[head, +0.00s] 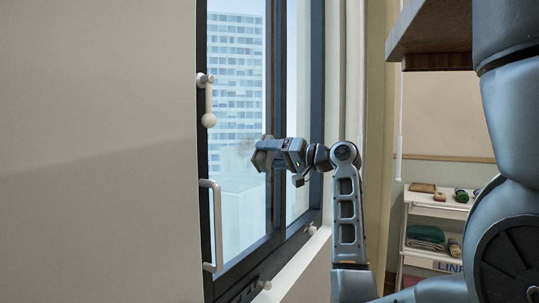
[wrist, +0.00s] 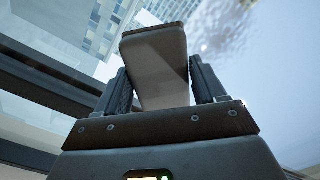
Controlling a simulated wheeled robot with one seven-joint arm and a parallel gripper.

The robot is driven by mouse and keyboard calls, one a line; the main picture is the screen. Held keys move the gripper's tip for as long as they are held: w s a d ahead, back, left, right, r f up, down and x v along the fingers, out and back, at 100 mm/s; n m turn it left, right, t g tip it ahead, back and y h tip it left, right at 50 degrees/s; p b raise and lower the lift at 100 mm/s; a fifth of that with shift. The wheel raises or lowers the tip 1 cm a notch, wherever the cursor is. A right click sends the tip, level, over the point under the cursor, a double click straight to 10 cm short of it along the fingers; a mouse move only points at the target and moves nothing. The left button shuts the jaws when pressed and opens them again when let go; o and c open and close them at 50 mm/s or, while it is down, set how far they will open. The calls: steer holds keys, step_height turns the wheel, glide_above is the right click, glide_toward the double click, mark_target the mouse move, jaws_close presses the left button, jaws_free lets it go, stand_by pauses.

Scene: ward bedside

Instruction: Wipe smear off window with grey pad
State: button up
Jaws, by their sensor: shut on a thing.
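The window (head: 228,190) has a dark frame and stands left of centre in the head view, with a building behind its glass. My gripper (head: 266,154) is raised at the window, in front of the pane. In the wrist view, my gripper (wrist: 160,85) is shut on the grey pad (wrist: 155,60), which sticks out beyond the fingertips. A greyish mottled smear (wrist: 220,22) shows on the glass beyond the pad, at upper right. In the head view the smear (head: 245,147) is faint, just above my gripper. I cannot tell whether the pad touches the glass.
A pale handle (head: 208,103) and a longer pull bar (head: 211,225) are on the left side of the window frame. A white shelf cart (head: 437,207) with folded cloths and small items stands at right. A brown shelf or panel (head: 428,35) overhangs at upper right.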

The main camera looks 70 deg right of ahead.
mark_target(240, 145)
steer(key=shift+w+a, duration=0.1)
steer(key=shift+a, duration=0.05)
